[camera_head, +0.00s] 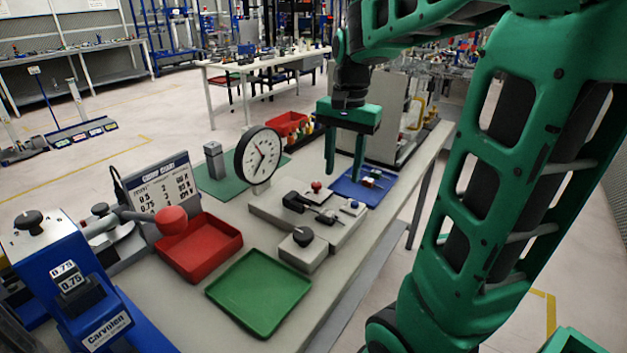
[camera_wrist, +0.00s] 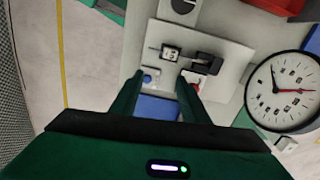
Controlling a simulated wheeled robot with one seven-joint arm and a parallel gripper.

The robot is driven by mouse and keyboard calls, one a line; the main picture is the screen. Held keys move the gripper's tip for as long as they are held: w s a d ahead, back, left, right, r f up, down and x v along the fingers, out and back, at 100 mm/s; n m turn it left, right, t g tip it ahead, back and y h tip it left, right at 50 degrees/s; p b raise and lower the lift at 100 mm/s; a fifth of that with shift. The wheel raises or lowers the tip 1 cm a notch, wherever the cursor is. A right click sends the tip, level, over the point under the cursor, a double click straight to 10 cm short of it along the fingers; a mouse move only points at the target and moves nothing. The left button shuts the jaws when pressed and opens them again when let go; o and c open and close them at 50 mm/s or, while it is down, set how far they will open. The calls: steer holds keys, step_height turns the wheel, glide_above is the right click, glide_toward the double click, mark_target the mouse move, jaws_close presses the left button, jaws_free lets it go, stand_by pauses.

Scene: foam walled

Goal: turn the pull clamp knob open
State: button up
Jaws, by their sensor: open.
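A pale grey fixture (camera_head: 335,232) on the bench carries a black clamp (camera_head: 297,201), a red knob (camera_head: 316,186) and a small blue knob (camera_head: 354,204). A grey block with a black knob (camera_head: 303,236) sits at its near end. I cannot tell for sure which knob is the pull clamp's. My gripper (camera_head: 344,176) is open and empty, pointing down above the far end of the fixture. In the wrist view the fingertips (camera_wrist: 160,77) are apart, with the blue knob (camera_wrist: 147,77) near the left one and the red knob (camera_wrist: 194,78) near the right one.
A round dial clock (camera_head: 259,154) stands left of the fixture. A red tray (camera_head: 199,247) and green tray (camera_head: 259,292) lie nearer. A blue mat with small parts (camera_head: 345,190) lies beyond the fixture. A chart board (camera_head: 160,190) and blue machine (camera_head: 70,280) stand left.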

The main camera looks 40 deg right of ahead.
mark_target(316, 184)
steer(key=w+r+m, duration=0.2)
steer(key=w+m, duration=0.2)
steer(key=w, duration=0.6)
step_height(316, 184, down, 11)
steer(key=shift+w+f, duration=0.1)
steer(key=shift+w, duration=0.05)
steer(key=shift+n, duration=0.3)
jaws_close()
